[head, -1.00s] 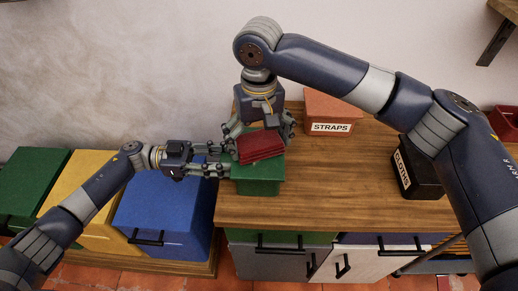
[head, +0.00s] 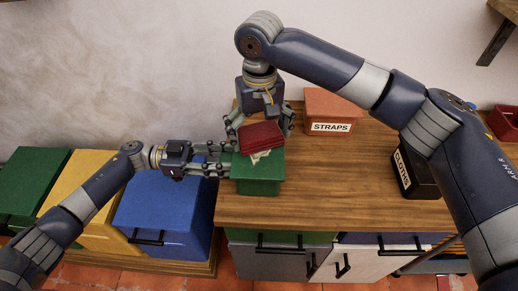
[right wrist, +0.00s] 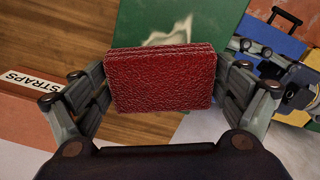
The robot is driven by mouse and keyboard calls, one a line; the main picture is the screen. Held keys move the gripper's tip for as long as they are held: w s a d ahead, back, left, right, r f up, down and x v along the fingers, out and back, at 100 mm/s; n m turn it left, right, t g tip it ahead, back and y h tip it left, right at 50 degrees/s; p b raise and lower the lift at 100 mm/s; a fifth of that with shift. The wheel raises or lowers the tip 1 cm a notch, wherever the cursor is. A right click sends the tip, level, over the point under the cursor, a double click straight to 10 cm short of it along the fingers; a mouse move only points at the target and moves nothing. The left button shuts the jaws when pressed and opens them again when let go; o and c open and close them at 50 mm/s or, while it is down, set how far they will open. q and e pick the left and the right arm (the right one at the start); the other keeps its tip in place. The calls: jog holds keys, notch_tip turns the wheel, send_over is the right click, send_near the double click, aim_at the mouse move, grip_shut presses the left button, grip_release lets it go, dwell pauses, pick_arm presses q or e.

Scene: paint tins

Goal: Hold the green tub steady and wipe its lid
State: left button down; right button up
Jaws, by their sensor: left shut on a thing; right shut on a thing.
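The green tub (head: 257,184) stands near the left edge of the wooden counter. A pale smear (head: 260,157) shows on its lid, just in front of the red cloth; the smear also shows in the right wrist view (right wrist: 170,33). My left gripper (head: 229,160) is shut on the tub from its left side. My right gripper (head: 259,132) points down from above and is shut on a thick red folded cloth (head: 260,136). In the right wrist view the cloth (right wrist: 163,80) spans between the fingers. The cloth is over the lid's back part; whether it touches is unclear.
An orange box labelled STRAPS (head: 332,112) stands behind and right of the tub. A black labelled box (head: 418,175) stands farther right, partly behind my right arm. Green, yellow and blue (head: 165,212) boxes are left of the counter. The counter (head: 330,185) between is clear.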

aim_at(259, 170)
jog(key=shift+w+f, duration=0.25)
jog(key=shift+w, duration=0.95)
jog(key=shift+s, duration=0.1)
jog(key=shift+s, duration=1.45)
jog(key=shift+s+r, duration=0.1)
jog(key=shift+s, duration=1.7)
jog(key=shift+s+f, duration=0.15)
jog(key=shift+s, duration=0.7)
jog(key=shift+s+f, duration=0.15)
jog(key=shift+s, duration=0.7)
jog(key=shift+r, duration=0.15)
jog(key=shift+r, duration=0.1)
jog(key=shift+w, duration=0.15)
